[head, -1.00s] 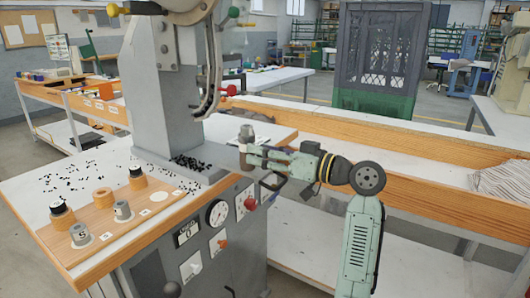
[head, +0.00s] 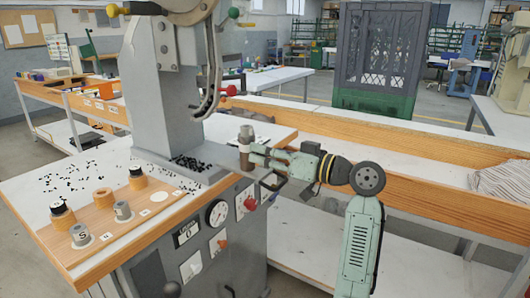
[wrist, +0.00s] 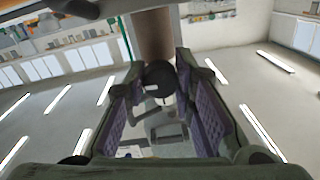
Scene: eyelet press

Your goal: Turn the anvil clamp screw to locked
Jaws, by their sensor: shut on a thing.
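The anvil post (head: 246,134), grey on top and brown below, stands upright at the right edge of the press table in the head view. It also shows as a brown column (wrist: 152,35) at the top of the wrist view. The clamp screw shows as a dark round knob (wrist: 158,76) in front of that column. My gripper (head: 254,152) reaches in from the right, beside the post. In the wrist view, its purple-padded fingers (wrist: 160,88) stand on both sides of the knob and are shut on it. I cannot read whether the screw is locked.
The grey press column (head: 163,90) rises left of the post. A red knob (head: 251,203) and a dial (head: 217,213) sit on the front panel below my gripper. Spools and cups stand on the wooden board (head: 110,220) at left. A wood-edged bench (head: 400,150) runs behind my arm.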

